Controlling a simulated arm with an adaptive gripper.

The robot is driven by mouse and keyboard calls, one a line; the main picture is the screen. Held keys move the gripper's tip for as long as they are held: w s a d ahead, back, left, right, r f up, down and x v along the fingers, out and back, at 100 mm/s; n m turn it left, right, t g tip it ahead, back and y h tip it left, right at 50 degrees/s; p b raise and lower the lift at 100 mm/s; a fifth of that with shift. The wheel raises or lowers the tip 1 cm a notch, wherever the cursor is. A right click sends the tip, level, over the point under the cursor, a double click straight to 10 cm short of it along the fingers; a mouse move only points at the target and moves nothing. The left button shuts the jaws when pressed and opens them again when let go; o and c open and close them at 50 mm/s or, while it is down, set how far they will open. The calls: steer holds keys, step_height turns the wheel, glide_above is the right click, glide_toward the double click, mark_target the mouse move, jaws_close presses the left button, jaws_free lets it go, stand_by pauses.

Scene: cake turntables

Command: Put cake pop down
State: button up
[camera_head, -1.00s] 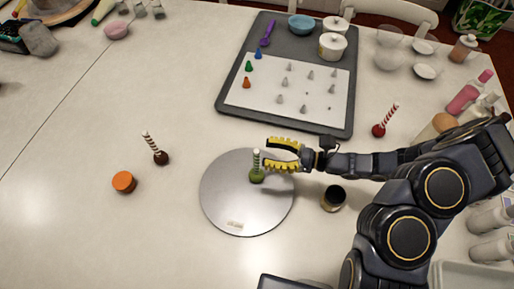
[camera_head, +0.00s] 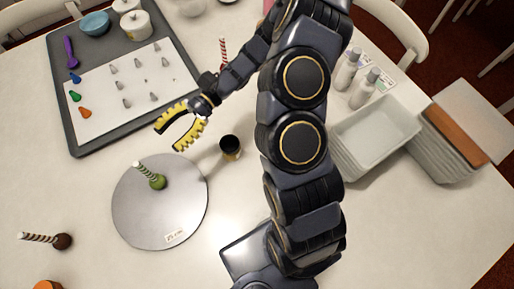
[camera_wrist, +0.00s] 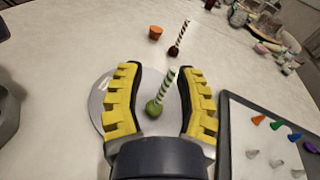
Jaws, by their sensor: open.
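My gripper (camera_head: 173,138) has yellow-padded fingers and is open and empty. In the head view it is above and to the right of the cake pop, apart from it. The gripper also shows in the wrist view (camera_wrist: 160,75).
A dark-topped jar (camera_head: 230,147) stands right of the turntable. A grey tray (camera_head: 75,140) with a white sheet of icing nozzles lies at the upper left. White trays (camera_head: 375,130) are at the right.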

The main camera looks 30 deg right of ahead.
steer(key=s+r+n+g+h, duration=0.2)
steer(key=s+r+n+h, duration=0.6)
steer(key=s+n, duration=0.1)
steer(key=s+d+r+n+t+h, duration=0.3)
steer(key=s+d+t+h, duration=0.2)
steer(key=d, duration=0.5)
steer(key=s+h, duration=0.2)
steer(key=h, duration=0.1)
steer(key=shift+s+r, duration=0.2)
steer(key=shift+s, duration=0.2)
steer(key=shift+a, duration=0.1)
steer(key=shift+o, duration=1.1)
